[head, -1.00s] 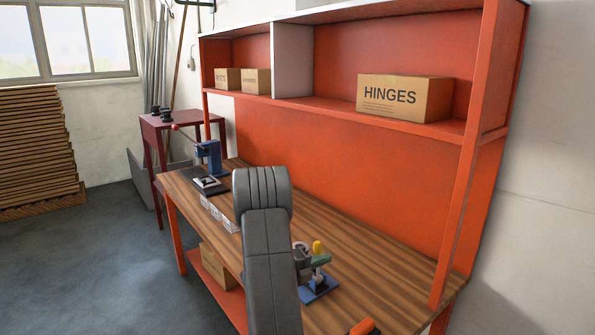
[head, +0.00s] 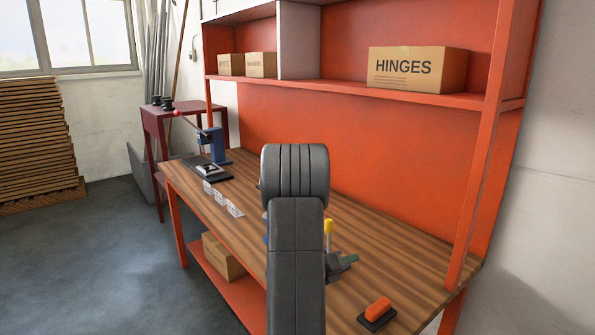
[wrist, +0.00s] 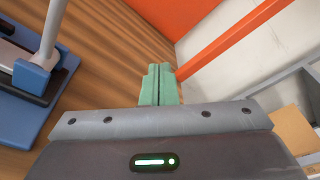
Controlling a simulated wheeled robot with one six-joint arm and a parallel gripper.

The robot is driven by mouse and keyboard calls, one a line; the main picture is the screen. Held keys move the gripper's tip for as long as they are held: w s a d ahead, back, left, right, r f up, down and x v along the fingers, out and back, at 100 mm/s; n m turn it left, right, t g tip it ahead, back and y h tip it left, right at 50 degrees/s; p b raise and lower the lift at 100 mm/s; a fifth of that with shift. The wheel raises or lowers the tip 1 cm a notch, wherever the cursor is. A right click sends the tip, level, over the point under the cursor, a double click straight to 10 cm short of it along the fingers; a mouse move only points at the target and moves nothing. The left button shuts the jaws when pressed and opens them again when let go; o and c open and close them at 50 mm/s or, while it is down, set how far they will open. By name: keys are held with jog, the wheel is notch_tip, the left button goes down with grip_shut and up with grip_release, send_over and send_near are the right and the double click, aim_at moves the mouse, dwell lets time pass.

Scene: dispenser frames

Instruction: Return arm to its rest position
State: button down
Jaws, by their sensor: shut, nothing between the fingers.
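My gripper (wrist: 158,84) shows its green fingers together in the wrist view, with nothing between them. In the head view my gripper (head: 351,259) shows just right of my dark arm, over the front right part of the wooden workbench (head: 405,262). A yellow-topped piece (head: 328,229) stands beside it. Most of what lies behind my arm is hidden. The wrist view shows a blue base (wrist: 20,110) with a pale metal rod (wrist: 53,25) at the left, apart from the fingers.
A blue press (head: 213,147) with a red-knobbed lever stands at the bench's far left end, near several small white cards (head: 219,197). An orange-handled item (head: 378,309) lies at the front right. The shelf above holds a HINGES box (head: 418,70).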

jog(key=f+m+b, duration=0.1)
jog(key=s+f+m+b, duration=0.1)
jog(key=d+f+b, duration=0.1)
jog(key=b, duration=0.1)
jog(key=shift+s+f+m+y, duration=0.2)
jog(key=shift+f+m+y, duration=0.2)
jog(key=shift+s+d+f+b, duration=0.15)
jog(key=shift+s+d+f, duration=0.2)
jog(key=shift+f, duration=0.3)
jog(key=shift+s+d+f+b, duration=0.15)
jog(key=shift+d+f, duration=0.25)
jog(key=shift+f, duration=0.2)
jog(key=shift+s+a, duration=0.3)
jog(key=shift+a, duration=0.05)
